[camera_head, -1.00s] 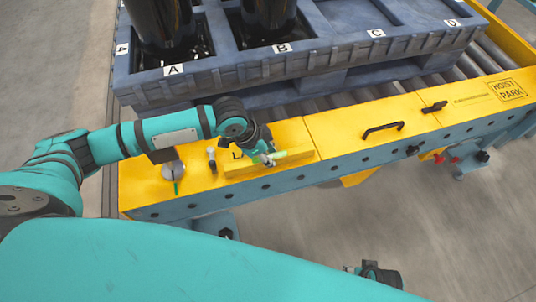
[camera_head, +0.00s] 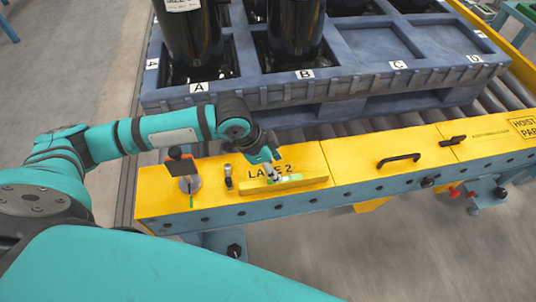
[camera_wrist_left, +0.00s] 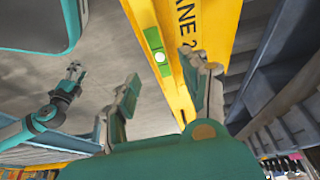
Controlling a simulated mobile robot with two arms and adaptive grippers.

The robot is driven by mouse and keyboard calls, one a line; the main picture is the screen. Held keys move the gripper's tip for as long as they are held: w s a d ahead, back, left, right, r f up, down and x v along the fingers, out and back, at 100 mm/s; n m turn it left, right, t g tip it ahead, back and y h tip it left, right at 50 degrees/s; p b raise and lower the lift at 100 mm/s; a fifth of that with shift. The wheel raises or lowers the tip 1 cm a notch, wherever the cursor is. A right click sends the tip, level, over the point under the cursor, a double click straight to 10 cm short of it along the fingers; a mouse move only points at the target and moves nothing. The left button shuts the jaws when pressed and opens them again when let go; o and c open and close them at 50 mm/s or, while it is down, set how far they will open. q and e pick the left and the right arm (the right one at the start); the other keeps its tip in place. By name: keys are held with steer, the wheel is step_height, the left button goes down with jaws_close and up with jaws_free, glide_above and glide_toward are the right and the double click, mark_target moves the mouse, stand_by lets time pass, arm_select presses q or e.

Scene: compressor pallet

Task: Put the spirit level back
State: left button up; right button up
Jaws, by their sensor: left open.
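The spirit level appears as a yellow bar (camera_head: 312,186) with a green section bearing a pale round spot. It lies on the yellow cover beside the "LANE 2" lettering. The level also shows in the left wrist view (camera_wrist_left: 155,42), running lengthwise beyond the fingers. My left gripper (camera_head: 274,171) is over it at the bar's middle. Its fingers are apart in the left wrist view (camera_wrist_left: 160,90), with nothing visibly clamped; contact with the bar cannot be told. My right gripper (camera_wrist_left: 75,70) shows small at the left of the wrist view; its finger state is unclear.
A silver disc (camera_head: 190,184) with a dark upright piece and a small metal fitting (camera_head: 228,178) stand left of the level. A black handle (camera_head: 398,159) rises from the cover to the right. Behind is a blue pallet (camera_head: 345,88) with black cylinders (camera_head: 296,25).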

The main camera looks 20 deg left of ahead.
arm_select(q)
steer(key=shift+p+v, duration=0.35)
steer(key=shift+v, duration=1.85)
arm_select(e)
steer(key=shift+s+d+f, duration=0.15)
steer(key=shift+s+f, duration=0.9)
steer(key=shift+f, duration=0.25)
